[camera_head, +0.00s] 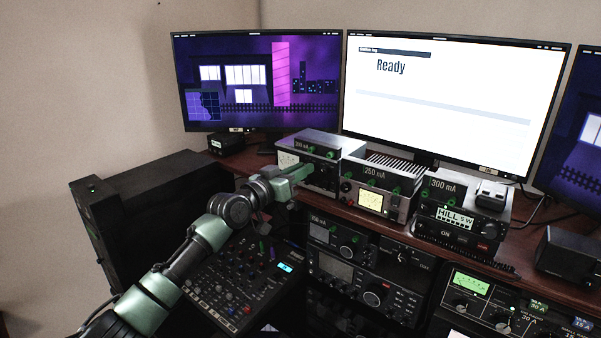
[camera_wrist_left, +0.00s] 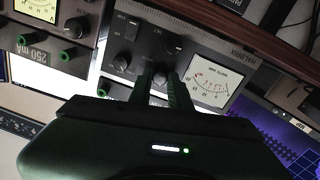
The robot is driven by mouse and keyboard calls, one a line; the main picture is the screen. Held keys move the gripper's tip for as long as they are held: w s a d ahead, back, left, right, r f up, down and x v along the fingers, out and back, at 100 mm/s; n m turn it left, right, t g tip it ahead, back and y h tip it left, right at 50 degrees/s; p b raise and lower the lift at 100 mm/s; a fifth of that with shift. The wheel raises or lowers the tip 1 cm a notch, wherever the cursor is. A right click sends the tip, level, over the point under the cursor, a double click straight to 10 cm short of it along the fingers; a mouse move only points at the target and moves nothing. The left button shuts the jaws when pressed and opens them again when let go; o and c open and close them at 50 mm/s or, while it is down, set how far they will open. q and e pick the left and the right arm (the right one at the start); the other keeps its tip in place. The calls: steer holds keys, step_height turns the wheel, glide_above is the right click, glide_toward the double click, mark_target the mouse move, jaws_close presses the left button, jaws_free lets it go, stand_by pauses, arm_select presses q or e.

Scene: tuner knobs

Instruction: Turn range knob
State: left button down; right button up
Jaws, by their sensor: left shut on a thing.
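My left gripper (camera_head: 306,172) reaches from the left to the front of the leftmost desk-top unit (camera_head: 325,140), which has a white dial meter. In the left wrist view my left gripper (camera_wrist_left: 161,82) has its two dark fingers shut on a small round knob (camera_wrist_left: 160,77) on that unit's dark panel. The dial meter (camera_wrist_left: 211,84) is just right of the fingers. Other knobs (camera_wrist_left: 122,62) sit left of them. The panel lettering is too small to tell which knob is the range knob. My right gripper is not in view.
A "250 mA" unit (camera_head: 378,190) with a lit display and a "300 mA" unit (camera_head: 462,215) stand to the right. Below are a mixer panel (camera_head: 225,290) and rack radios (camera_head: 365,285). Monitors (camera_head: 455,90) stand behind. Green posts stick out close to the gripper.

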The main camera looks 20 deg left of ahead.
arm_select(q)
steer(key=shift+n, duration=1.7)
steer(key=c, duration=1.3)
jaws_free()
steer(key=shift+s, duration=0.1)
steer(key=b+v, duration=0.1)
steer(key=v, duration=0.6)
steer(key=shift+s, duration=0.3)
steer(key=shift+a, duration=0.1)
